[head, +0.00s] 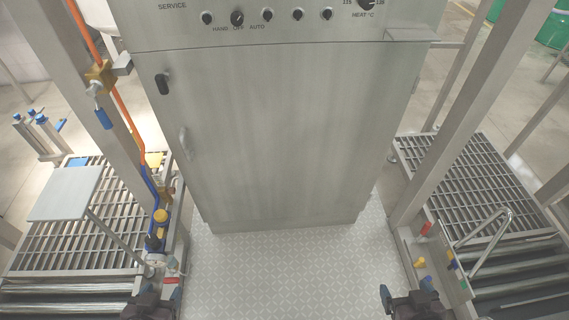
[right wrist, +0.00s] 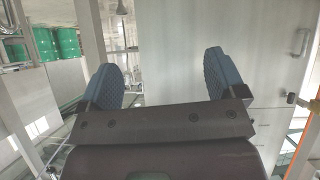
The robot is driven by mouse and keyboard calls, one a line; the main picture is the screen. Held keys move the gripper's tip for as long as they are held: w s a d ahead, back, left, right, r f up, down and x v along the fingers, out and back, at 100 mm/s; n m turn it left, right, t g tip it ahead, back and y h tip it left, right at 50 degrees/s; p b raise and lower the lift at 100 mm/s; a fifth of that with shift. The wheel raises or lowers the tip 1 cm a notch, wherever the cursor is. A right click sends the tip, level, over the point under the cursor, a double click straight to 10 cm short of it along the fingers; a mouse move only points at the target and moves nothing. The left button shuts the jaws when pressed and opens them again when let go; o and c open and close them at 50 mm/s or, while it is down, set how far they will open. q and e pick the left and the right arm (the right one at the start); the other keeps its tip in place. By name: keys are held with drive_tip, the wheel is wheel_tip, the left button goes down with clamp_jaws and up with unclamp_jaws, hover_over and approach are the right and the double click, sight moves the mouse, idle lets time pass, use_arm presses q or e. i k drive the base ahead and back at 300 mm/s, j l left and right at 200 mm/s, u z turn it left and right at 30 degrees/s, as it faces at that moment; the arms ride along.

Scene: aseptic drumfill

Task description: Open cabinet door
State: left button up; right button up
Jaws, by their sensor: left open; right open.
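The cabinet door (head: 280,135) is a flat grey steel panel in the middle of the head view, and it looks closed. A pale vertical handle (head: 185,142) is on its left side, with a dark latch (head: 162,83) above it near the upper left corner. My left gripper (head: 156,290) is at the bottom of the head view, well below and in front of the door. My right gripper (head: 404,292) is at the bottom right. In the right wrist view its two blue fingers (right wrist: 160,82) are spread with nothing between them, and a handle (right wrist: 300,41) shows at the upper right.
A control panel (head: 270,14) with knobs is above the door. Steel posts, an orange and blue hose (head: 120,100) and valves stand at the left. Roller and grate platforms (head: 480,175) flank both sides. Patterned floor (head: 285,270) is clear before the cabinet. Green drums (right wrist: 55,44) stand far off.

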sight(275, 130)
drive_tip(key=i+u, duration=0.1)
drive_tip(key=u, duration=0.35)
drive_tip(key=i+j+u, duration=0.1)
drive_tip(key=u, duration=0.3)
drive_tip(key=i+u, duration=0.15)
drive_tip(key=u, duration=0.3)
